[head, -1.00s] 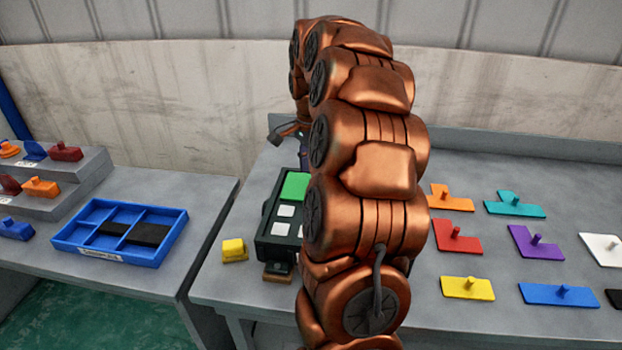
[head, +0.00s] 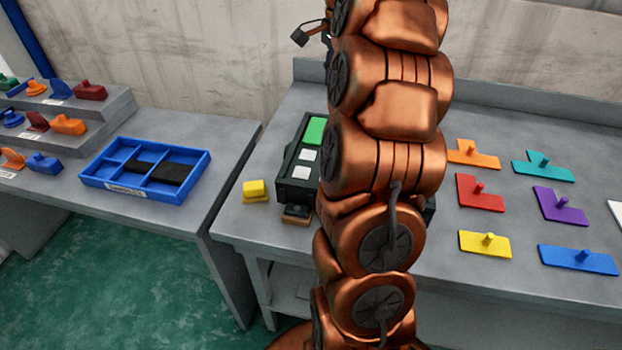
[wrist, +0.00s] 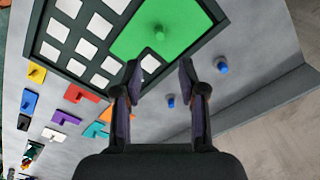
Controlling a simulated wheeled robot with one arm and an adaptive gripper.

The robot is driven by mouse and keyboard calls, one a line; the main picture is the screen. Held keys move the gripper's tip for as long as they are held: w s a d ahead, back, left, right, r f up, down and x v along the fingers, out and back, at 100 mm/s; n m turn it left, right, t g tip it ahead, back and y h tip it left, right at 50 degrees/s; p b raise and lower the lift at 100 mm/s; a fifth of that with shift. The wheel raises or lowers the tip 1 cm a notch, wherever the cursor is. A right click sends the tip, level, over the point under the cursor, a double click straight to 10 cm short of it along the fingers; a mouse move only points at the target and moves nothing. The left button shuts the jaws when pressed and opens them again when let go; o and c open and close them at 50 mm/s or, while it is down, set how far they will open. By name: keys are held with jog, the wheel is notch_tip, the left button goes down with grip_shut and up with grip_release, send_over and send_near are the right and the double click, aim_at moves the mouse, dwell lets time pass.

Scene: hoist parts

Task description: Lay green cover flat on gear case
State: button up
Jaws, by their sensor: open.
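The green cover (head: 316,131) lies at the far end of the dark gear case (head: 286,171), which has white square cells. In the wrist view the green cover (wrist: 180,22) appears flat inside the rim of the case (wrist: 66,72), with its round knob upward. Several white cells beside it are uncovered. My gripper (wrist: 159,67) is open and empty, its fingers apart and clear of the knob. In the head view only a dark part of it shows near the top, and my arm hides the right part of the case.
Coloured plates with knobs, including red (head: 480,193), yellow (head: 485,244) and purple (head: 561,206), lie right of my arm. A yellow block (head: 255,190) sits left of the case. A blue tray (head: 187,193) is on the left table. Two blue pegs (wrist: 222,67) stand near the case.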

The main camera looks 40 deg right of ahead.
jog(key=s+a+f+n, duration=0.25)
jog(key=a+n, duration=0.25)
jog(key=a, duration=0.6)
jog(key=s+a+f+n, duration=0.2)
jog(key=s+a+n, duration=0.3)
jog(key=a, duration=0.6)
jog(key=s+a+f+n+g, duration=0.1)
jog(key=s+a+f+n, duration=0.3)
jog(key=s, duration=0.4)
jog(key=s+a+f+n, duration=0.5)
jog(key=s+a+n, duration=0.1)
jog(key=s, duration=0.2)
jog(key=shift+s+a+f+g, duration=0.15)
jog(key=shift+a+f+g, duration=0.15)
jog(key=shift+g, duration=0.1)
jog(key=shift+r, duration=0.1)
notch_tip(320, 180, up, 7)
jog(key=p, duration=0.7)
